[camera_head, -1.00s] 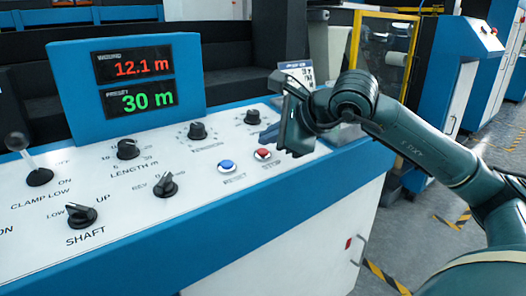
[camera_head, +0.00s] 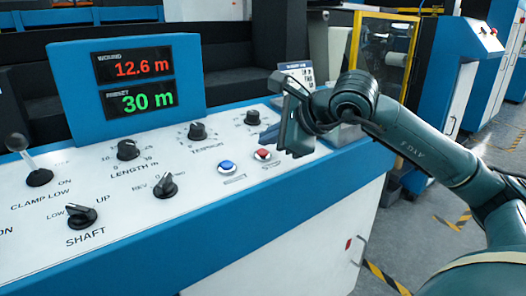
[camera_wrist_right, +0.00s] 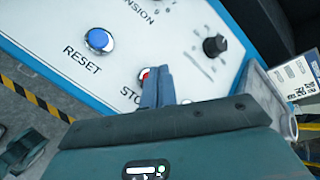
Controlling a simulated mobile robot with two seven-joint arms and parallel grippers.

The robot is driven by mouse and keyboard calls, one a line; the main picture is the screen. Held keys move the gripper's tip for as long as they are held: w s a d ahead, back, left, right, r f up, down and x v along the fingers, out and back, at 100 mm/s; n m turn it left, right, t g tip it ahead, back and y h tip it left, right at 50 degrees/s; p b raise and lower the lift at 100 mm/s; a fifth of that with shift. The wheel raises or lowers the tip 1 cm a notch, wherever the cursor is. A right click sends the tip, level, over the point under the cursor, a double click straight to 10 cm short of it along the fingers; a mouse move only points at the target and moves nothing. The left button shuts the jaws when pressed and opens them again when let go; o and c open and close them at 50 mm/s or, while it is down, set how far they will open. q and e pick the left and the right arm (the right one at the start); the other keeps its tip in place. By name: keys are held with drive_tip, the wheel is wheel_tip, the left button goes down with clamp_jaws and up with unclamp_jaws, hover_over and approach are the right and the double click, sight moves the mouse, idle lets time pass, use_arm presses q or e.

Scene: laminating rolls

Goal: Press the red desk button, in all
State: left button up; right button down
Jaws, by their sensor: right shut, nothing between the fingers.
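The red button (camera_head: 263,154) sits in a pale ring on the white sloping panel, to the right of the blue reset button (camera_head: 228,167). My right gripper (camera_head: 268,135) is shut and empty, its fingertips just above the red button in the head view, with a small gap in the picture. In the right wrist view the shut fingers (camera_wrist_right: 158,86) partly cover the red button (camera_wrist_right: 145,74) and the STOP label. I cannot tell how far the tips are from the button's face. My left gripper is not in view.
The display (camera_head: 134,84) reads 12.6 m wound and 30 m preset. Several black knobs, such as the length knob (camera_head: 128,149), and a clamp lever (camera_head: 30,160) stand on the panel. Another knob (camera_wrist_right: 214,46) is near the fingers in the right wrist view.

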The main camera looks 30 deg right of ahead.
drive_tip(key=shift+f, duration=0.1)
idle(0.4)
drive_tip(key=shift+w+f+b, duration=0.1)
drive_tip(key=shift+f+b, duration=0.25)
drive_tip(key=shift+b, duration=0.1)
drive_tip(key=shift+f+b, duration=0.35)
drive_tip(key=shift+f, duration=0.05)
idle(0.4)
drive_tip(key=shift+r, duration=0.15)
drive_tip(key=shift+r+p, duration=0.5)
drive_tip(key=shift+r, duration=0.15)
drive_tip(key=shift+r, duration=0.1)
drive_tip(key=r+p, duration=0.1)
drive_tip(key=r, duration=0.1)
drive_tip(key=s+r+p, duration=0.1)
drive_tip(key=r+p, duration=0.1)
drive_tip(key=shift+r, duration=0.35)
idle(0.8)
